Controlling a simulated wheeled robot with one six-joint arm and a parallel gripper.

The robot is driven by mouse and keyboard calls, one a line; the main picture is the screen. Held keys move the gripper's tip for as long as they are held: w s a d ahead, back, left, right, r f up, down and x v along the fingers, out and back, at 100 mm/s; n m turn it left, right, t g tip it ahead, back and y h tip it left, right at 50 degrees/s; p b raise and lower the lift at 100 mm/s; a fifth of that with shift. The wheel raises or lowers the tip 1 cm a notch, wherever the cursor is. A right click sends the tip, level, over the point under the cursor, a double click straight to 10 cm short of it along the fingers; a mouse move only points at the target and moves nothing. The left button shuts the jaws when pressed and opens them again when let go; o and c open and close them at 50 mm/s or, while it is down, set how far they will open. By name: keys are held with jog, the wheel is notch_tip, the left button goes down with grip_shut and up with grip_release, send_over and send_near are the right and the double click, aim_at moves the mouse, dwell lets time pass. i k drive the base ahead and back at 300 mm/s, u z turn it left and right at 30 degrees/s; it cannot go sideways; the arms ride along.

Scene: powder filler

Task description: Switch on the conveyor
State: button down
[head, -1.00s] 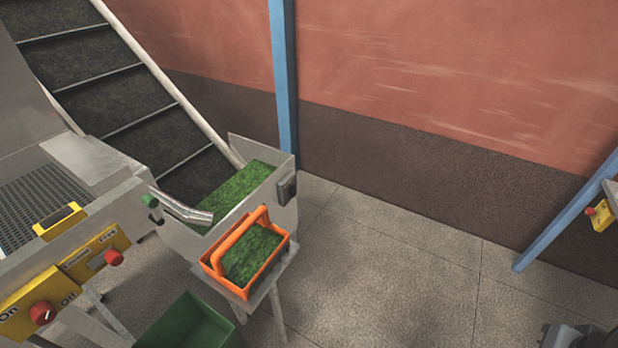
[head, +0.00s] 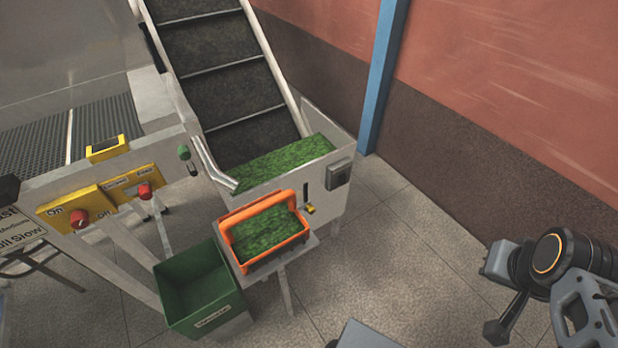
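The conveyor (head: 228,85) is a dark inclined belt with crossbars, rising from a metal hopper holding green material (head: 270,163). A grey box (head: 339,175) is on the hopper's side, with a small yellow lever (head: 309,209) in a slot below it. On the machine frame at left, a yellow panel with "On" and "Off" carries a red knob (head: 80,219). Another yellow panel beside it has a second red knob (head: 145,191). I cannot tell which control runs the conveyor. My arm shows at lower right, well apart from the controls; my gripper (head: 496,295) is not clear enough to read.
An orange carrier (head: 237,259) with green material stands on a small shelf before the hopper. A green bin (head: 167,287) is on the floor below it. A green knob (head: 184,152) is beside the hopper. A blue post (head: 381,80) stands by the wall.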

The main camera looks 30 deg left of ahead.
aim_at(342, 178)
jog(key=u, duration=1.05)
jog(key=i, duration=0.9)
jog(key=u, duration=0.8)
